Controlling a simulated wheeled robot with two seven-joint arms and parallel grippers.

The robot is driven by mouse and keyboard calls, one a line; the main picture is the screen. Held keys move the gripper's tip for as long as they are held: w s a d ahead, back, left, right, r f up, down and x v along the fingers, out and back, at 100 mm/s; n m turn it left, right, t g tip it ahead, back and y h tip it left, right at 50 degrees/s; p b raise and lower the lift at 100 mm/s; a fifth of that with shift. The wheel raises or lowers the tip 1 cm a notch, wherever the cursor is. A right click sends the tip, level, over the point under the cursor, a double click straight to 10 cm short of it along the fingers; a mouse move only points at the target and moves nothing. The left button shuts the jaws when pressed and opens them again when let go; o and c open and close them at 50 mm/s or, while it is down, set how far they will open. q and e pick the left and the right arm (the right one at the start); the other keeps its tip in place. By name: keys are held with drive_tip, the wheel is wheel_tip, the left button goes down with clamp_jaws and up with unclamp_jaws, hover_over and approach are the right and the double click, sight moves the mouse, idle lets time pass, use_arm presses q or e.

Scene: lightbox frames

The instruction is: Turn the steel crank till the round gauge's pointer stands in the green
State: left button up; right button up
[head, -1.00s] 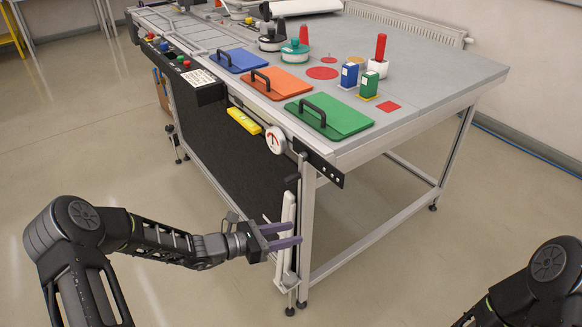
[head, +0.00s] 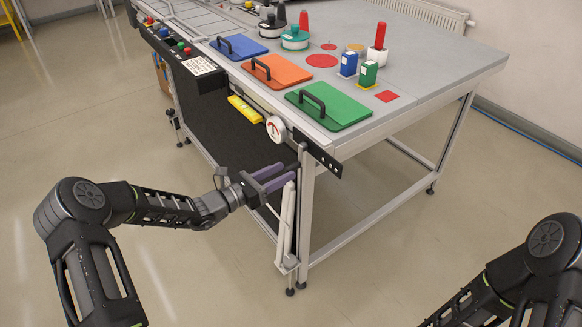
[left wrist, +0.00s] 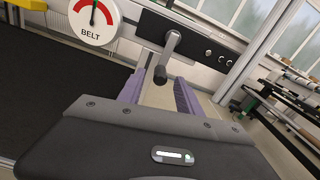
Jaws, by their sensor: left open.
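The round white gauge (head: 276,129) sits on the table's front side near the corner. In the left wrist view the gauge (left wrist: 92,22) is marked BELT, cut off at the top, with red and green on its dial; I cannot tell exactly where the pointer stands. The steel crank (left wrist: 170,50) with its dark knob (left wrist: 160,75) is on a black plate right of the gauge. My left gripper (head: 282,177) is open and empty below the gauge; in the left wrist view the knob appears between its purple fingers (left wrist: 160,90), apart from them. My right gripper is out of view.
A yellow block (head: 244,109) is left of the gauge. A pale upright tube (head: 286,222) stands by the table leg (head: 305,215), close to my left fingers. Blue, orange and green (head: 345,108) handled plates lie on the table. Floor in front is clear.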

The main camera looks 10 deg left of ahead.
sight(291, 168)
use_arm(q)
drive_tip(key=shift+x, duration=1.95)
clamp_jaws()
